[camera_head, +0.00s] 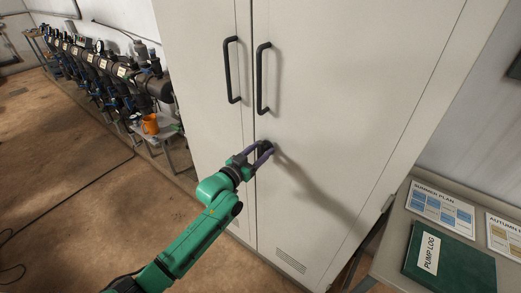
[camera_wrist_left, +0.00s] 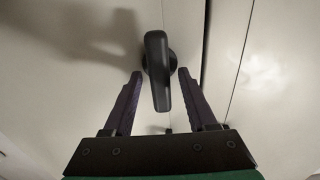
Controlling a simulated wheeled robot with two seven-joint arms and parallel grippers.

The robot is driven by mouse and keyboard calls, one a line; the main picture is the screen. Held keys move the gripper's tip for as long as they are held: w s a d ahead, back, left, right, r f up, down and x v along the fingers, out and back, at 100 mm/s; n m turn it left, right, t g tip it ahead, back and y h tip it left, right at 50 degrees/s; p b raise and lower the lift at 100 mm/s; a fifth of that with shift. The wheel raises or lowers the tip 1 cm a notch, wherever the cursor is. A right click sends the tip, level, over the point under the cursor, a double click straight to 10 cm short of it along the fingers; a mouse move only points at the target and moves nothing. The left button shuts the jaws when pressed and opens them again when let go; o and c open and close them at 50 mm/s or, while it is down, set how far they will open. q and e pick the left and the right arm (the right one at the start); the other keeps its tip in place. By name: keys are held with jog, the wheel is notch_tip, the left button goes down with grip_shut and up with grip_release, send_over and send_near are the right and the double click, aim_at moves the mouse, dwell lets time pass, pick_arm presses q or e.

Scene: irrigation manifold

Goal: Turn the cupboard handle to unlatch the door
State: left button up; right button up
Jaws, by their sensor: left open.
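The tall cream cupboard (camera_head: 340,100) has two doors, and both look closed. A small black turning handle (camera_head: 266,146) sits on the right-hand door near the seam, below the long bar pulls. My left gripper (camera_head: 260,153) is at this handle and partly covers it. In the left wrist view the handle (camera_wrist_left: 157,85) is a dark lever on a round base, in line with the fingers. My left gripper's purple fingers (camera_wrist_left: 160,76) are open, one on each side of the lever, with a visible gap on both sides. My right gripper is out of view.
Two black bar pulls (camera_head: 263,78) stick out just above my left gripper. A bench (camera_head: 388,258) with a green pump log (camera_head: 450,262) and plan sheets stands at the right. Pipework (camera_head: 110,70) and an orange jug (camera_head: 150,124) are at the left. Brown floor lies open at lower left.

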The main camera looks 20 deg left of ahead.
pick_arm(q)
grip_shut()
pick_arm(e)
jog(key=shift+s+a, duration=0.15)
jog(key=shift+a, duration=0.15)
pick_arm(q)
jog(key=shift+a+n, duration=0.1)
jog(key=shift+n, duration=0.2)
jog(key=n, duration=0.3)
jog(key=shift+a, duration=0.1)
jog(key=n, duration=0.5)
jog(key=shift+w+a+f+p, duration=0.1)
jog(key=shift+a+f+p, duration=0.05)
jog(key=shift+p, duration=0.15)
jog(key=n, duration=0.4)
jog(key=shift+a+f+n, duration=0.1)
jog(key=shift+f+n, duration=0.05)
jog(key=shift+n, duration=0.15)
jog(key=n, duration=0.4)
jog(key=shift+f+n, duration=0.2)
jog(key=shift+n, duration=0.2)
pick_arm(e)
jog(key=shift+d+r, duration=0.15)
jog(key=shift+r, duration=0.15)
pick_arm(q)
grip_release()
